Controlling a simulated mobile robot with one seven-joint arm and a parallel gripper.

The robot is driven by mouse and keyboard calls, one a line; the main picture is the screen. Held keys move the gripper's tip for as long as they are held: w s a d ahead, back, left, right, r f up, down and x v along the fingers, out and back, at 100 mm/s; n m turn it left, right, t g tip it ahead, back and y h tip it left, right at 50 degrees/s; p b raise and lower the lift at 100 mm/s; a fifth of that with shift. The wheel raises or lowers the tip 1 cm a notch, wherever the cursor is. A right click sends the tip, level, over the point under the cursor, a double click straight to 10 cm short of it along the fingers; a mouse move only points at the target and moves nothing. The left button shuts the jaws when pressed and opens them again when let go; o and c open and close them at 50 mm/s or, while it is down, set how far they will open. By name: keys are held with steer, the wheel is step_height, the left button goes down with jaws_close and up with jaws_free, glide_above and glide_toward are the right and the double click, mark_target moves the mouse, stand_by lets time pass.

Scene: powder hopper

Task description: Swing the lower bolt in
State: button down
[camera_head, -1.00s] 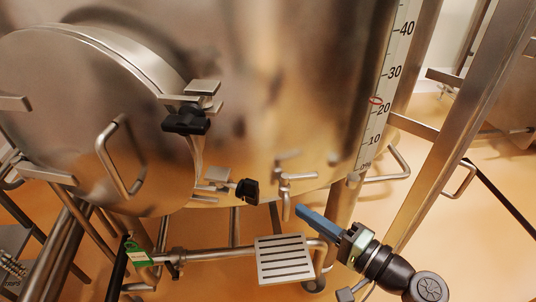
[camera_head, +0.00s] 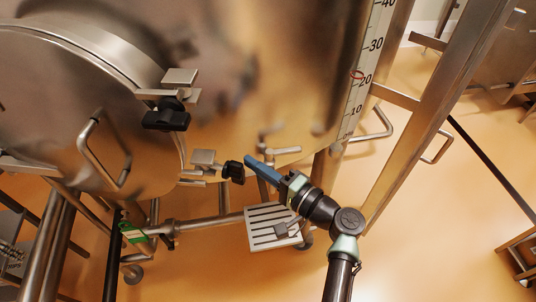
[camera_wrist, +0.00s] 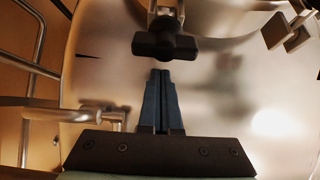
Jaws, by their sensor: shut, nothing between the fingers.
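The lower bolt's black knob (camera_head: 233,171) sticks out to the right of the lower metal bracket (camera_head: 203,158) at the round door's rim. In the wrist view the black knob (camera_wrist: 165,46) lies just ahead of the fingertips, with metal bolt parts (camera_wrist: 166,14) behind it. My gripper (camera_head: 248,160) has blue fingers pressed together and is empty. Its tips are close to the right of the knob. In the wrist view the gripper (camera_wrist: 160,72) points at the knob's middle; I cannot tell if they touch.
The upper bolt's black knob (camera_head: 166,118) sits at the upper bracket. The door (camera_head: 60,110) carries a bar handle (camera_head: 98,152). A small valve (camera_head: 275,152) is close behind my fingers, also seen in the wrist view (camera_wrist: 85,115). A slotted plate (camera_head: 268,228) lies below.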

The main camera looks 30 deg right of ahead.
steer(key=shift+s+a+p, duration=0.35)
steer(key=shift+s+a, duration=0.25)
steer(key=shift+a, duration=0.1)
